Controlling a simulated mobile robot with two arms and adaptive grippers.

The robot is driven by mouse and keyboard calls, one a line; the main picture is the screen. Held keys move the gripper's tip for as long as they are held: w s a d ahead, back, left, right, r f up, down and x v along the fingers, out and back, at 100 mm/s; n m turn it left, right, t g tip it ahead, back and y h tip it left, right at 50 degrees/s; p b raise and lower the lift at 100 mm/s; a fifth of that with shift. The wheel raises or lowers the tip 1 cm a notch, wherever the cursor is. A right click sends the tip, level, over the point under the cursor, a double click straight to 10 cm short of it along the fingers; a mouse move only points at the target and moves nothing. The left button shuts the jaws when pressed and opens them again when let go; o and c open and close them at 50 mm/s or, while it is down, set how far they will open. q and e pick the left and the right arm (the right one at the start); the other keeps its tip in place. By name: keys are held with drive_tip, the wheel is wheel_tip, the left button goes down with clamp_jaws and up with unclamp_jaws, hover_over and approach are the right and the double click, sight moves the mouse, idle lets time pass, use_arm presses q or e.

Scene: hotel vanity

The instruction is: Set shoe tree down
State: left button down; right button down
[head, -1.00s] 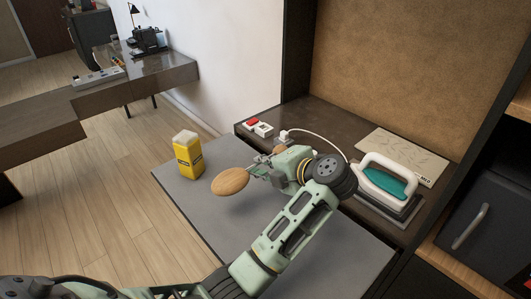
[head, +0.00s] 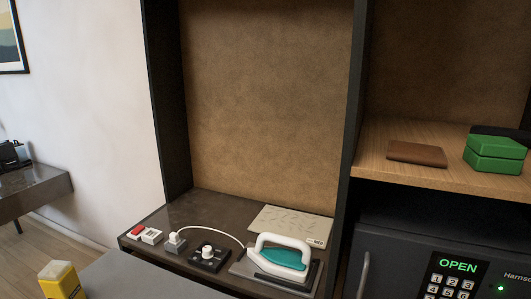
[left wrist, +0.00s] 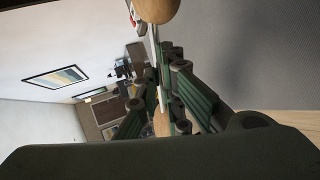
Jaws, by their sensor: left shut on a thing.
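The shoe tree's rounded wooden end (left wrist: 157,10) shows at the top of the left wrist view, cut off by the frame edge. Another wooden piece shows low between the fingers. My left gripper (left wrist: 158,85) is shut on the shoe tree, gripping it around its narrow middle. Most of that middle is hidden by the green fingers. Neither gripper nor the shoe tree shows in the head view now. My right gripper is in neither view.
In the head view, an iron (head: 283,258) stands on the dark counter (head: 215,208) near a dark knob unit (head: 208,256) and a red-switched socket (head: 145,233). A yellow box (head: 60,282) stands on the grey surface (head: 130,280). An open-marked safe (head: 455,270) is at right.

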use_arm(q)
drive_tip(key=shift+s+d+r+m+h, duration=0.15)
drive_tip(key=shift+s+d+m+h, duration=0.1)
drive_tip(key=shift+s, duration=0.35)
drive_tip(key=shift+s+d+r+m+h, duration=0.1)
drive_tip(key=shift+s+m+h, duration=0.15)
drive_tip(key=shift+s, duration=0.3)
